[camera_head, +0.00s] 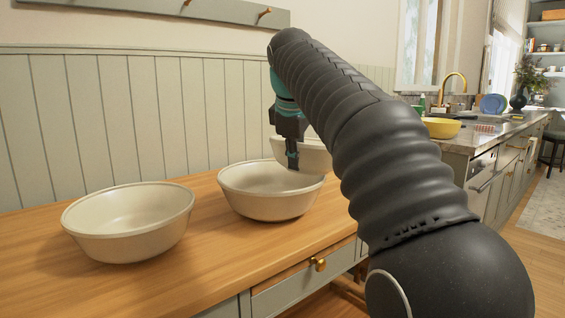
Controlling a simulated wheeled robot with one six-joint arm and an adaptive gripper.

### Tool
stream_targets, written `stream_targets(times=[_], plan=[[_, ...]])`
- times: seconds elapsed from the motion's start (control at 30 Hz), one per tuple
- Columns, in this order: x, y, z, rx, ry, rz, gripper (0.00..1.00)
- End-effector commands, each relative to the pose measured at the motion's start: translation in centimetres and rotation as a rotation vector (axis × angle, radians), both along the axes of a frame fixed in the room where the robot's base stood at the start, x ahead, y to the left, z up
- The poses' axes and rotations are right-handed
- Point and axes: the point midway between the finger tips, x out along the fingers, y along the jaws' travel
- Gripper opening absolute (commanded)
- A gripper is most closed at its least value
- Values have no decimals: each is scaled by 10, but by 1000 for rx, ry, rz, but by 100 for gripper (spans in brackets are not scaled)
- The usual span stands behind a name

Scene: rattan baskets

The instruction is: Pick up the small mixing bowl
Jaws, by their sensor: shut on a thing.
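Three cream bowls show in the head view. The smallest-looking one, the small mixing bowl (315,158), is at my gripper (292,160), partly hidden behind the gripper and my arm. My gripper points down and is shut on its near rim. The small bowl appears behind and above the back right rim of the middle bowl (268,205); I cannot tell whether they touch. The third bowl (125,235) sits upright and empty at the left.
The bowls stand on a wooden counter (215,270) with a brass-knobbed drawer (305,285). A panelled wall (120,120) closes the back. Wood between the left and middle bowls is clear.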

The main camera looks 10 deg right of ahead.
Motion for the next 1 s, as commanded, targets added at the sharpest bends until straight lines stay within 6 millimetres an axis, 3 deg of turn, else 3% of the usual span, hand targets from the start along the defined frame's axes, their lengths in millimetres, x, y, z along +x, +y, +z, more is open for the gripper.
stream_targets(times=[0.3, 1.0], plan=[[0, 0, 15, 0, -4, 0, 0], [0, -1, 31, 1, -6, -1, 0]])
